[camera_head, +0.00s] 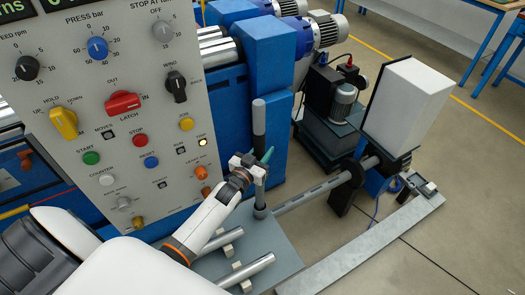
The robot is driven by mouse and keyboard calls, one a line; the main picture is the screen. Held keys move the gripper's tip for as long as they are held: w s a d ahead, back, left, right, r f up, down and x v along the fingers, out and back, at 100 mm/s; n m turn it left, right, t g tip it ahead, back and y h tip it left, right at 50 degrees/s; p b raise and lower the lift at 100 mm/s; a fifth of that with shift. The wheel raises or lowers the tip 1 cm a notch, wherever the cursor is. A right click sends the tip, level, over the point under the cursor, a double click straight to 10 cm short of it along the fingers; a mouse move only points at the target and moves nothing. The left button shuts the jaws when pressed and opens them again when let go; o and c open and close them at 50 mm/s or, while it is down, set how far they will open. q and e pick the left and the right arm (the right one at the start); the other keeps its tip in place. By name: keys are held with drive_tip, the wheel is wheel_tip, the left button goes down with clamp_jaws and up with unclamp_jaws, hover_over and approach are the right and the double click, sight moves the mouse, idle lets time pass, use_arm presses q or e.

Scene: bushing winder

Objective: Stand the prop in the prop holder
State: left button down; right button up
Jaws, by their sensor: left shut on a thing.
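The prop (259,118) is a dark grey rod, upright or nearly so, in front of the blue machine frame. My left gripper (252,165) is shut on it around its middle, with the white arm coming up from the lower left. A small dark collar (261,212) at the grey plate's back edge looks like the prop holder. The prop's lower end meets this collar in the picture; I cannot tell whether it is seated inside or just in front or above. The gripper hides part of the rod. My right gripper is not in view.
A control panel (120,110) with knobs and buttons fills the upper left. A grey plate (262,245) carries light metal rods (245,272). A horizontal shaft (310,194) runs right to a white block (408,105). Open floor (470,190) lies to the right.

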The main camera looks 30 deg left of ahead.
use_arm(q)
drive_tip(key=shift+f, duration=0.2)
idle(0.5)
drive_tip(key=c, duration=0.9)
unclamp_jaws()
drive_tip(key=shift+c, duration=0.2)
drive_tip(key=shift+s+f, duration=0.1)
drive_tip(key=shift+f, duration=0.1)
drive_tip(key=s+b, duration=0.1)
drive_tip(key=s, duration=1.1)
drive_tip(key=shift+r+b, duration=0.15)
drive_tip(key=shift+b, duration=0.2)
drive_tip(key=shift+a, duration=0.1)
